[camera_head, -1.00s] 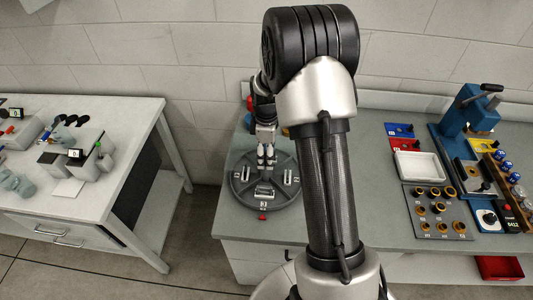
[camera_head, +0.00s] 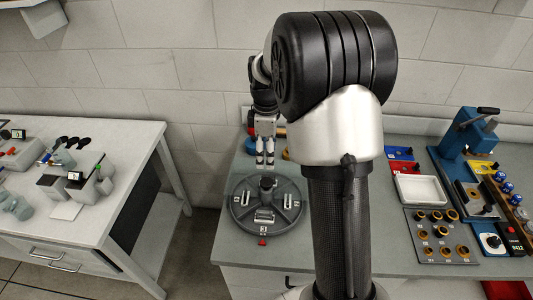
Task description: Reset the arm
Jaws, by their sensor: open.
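My gripper (camera_head: 265,161) points down above the far part of a round dark turntable (camera_head: 240,219) on the grey bench. Its two light fingertips are apart and nothing shows between them. The turntable has several sections with metal pieces and number labels, and a dark knob (camera_head: 267,184) at its centre. My arm's large black joint and silver link fill the middle of the view and hide part of the bench behind them.
At right on the bench (camera_head: 250,255) stand a blue press (camera_head: 455,150), a white tray (camera_head: 420,188) and a dark plate (camera_head: 417,245) with brass rings. A white table (camera_head: 125,145) with small instruments is at left, with a floor gap between. A tiled wall is behind.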

